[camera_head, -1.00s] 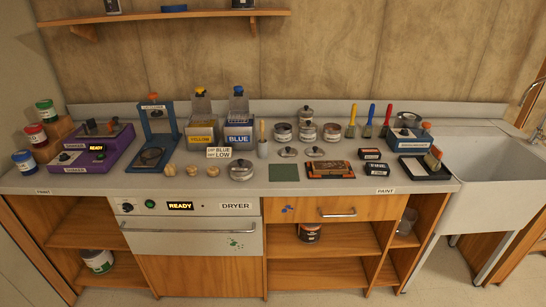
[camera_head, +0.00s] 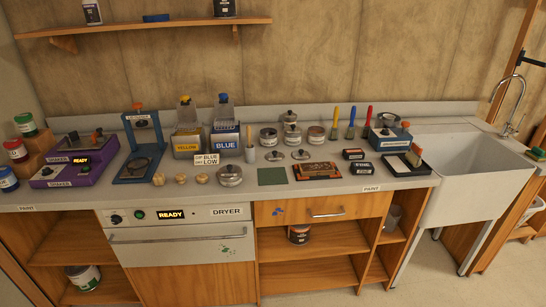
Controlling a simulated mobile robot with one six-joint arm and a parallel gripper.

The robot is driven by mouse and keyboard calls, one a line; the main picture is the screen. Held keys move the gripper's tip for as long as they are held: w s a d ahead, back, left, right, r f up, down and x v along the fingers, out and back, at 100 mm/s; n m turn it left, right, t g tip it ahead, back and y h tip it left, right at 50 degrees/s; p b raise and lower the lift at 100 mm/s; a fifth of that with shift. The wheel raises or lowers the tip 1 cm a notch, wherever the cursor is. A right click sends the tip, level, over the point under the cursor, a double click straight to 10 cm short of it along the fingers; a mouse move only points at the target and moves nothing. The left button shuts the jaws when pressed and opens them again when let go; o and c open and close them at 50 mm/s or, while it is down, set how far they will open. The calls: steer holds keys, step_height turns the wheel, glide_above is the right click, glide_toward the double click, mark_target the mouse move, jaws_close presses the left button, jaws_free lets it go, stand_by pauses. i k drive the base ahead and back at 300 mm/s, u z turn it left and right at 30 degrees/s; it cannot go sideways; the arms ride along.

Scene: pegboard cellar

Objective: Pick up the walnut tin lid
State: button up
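Two small loose metal lids with knobs lie on the grey worktop, a left lid (camera_head: 275,155) and a right lid (camera_head: 301,154). Behind them stand several round tins: a left tin (camera_head: 268,136), a middle tin (camera_head: 292,136) with another lidded tin (camera_head: 290,117) above or behind it, and a right tin (camera_head: 315,135). A larger silver lidded tin (camera_head: 229,175) stands near the front edge. The labels are too small to read, so I cannot tell which lid is the walnut one. My gripper is not in view.
The worktop (camera_head: 330,193) has a bare front strip. Left of the lids are a DIP BLUE LOW sign (camera_head: 206,160) and yellow and blue boxes (camera_head: 226,137). In front are a green square (camera_head: 271,176) and a brown tray (camera_head: 317,171). A sink (camera_head: 464,165) is at right.

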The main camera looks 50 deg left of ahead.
mark_target(274, 156)
steer(key=z, duration=0.25)
steer(key=k, duration=0.2)
steer(key=u, duration=3)
steer(key=k, duration=0.7)
steer(key=z, duration=0.25)
steer(key=i, duration=1)
steer(key=z, duration=0.1)
